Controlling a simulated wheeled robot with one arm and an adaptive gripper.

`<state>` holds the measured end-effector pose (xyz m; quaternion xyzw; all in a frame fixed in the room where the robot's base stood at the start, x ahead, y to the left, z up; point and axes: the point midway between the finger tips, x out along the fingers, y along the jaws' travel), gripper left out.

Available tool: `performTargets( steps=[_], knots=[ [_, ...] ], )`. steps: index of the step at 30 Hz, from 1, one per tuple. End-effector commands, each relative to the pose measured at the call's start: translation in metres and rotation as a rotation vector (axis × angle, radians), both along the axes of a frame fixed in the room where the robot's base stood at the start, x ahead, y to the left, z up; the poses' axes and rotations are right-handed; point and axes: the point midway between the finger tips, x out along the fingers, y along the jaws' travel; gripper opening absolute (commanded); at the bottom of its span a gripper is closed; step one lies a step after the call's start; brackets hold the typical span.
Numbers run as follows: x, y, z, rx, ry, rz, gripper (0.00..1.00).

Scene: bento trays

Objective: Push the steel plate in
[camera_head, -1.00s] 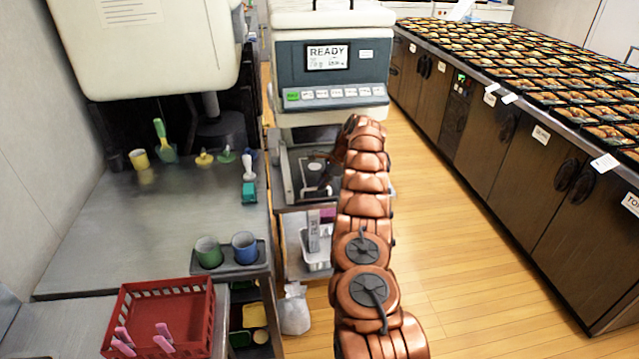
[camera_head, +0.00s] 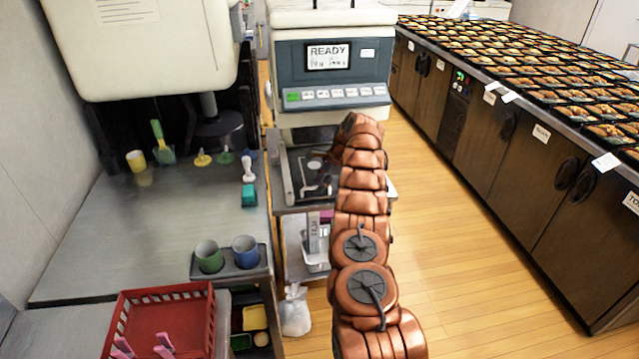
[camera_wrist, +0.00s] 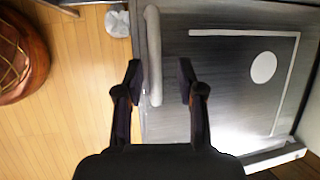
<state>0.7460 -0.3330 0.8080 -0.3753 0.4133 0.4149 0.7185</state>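The steel plate (camera_wrist: 220,75) fills the right of the wrist view, dark grey with white corner lines and a white disc. A pale bar-shaped handle (camera_wrist: 153,55) runs along its left edge there. My gripper (camera_wrist: 160,70) is open, its two black fingers apart with the handle between them in the picture. I cannot tell whether either finger touches the handle. In the head view, part of the plate (camera_head: 312,172) shows below the machine with the READY screen (camera_head: 332,65). My copper-coloured arm covers its right side and hides the gripper.
A steel counter (camera_head: 130,235) with cups and tools is at left, with a red basket (camera_head: 125,310) in front. A whitish bag (camera_head: 295,312) is on the floor below the machine. Dark cabinets (camera_head: 530,160) topped with bento trays line the right. Wooden floor between is clear.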

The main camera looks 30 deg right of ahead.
Motion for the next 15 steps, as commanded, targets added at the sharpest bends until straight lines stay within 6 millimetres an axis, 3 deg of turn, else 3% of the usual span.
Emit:
performTargets(
  steps=[8, 15],
  knots=[
    [-0.003, -0.003, 0.007, -0.001, 0.0, -0.002, 0.38],
    [-0.014, -0.015, 0.042, -0.004, -0.003, -0.003, 0.38]
  ],
)
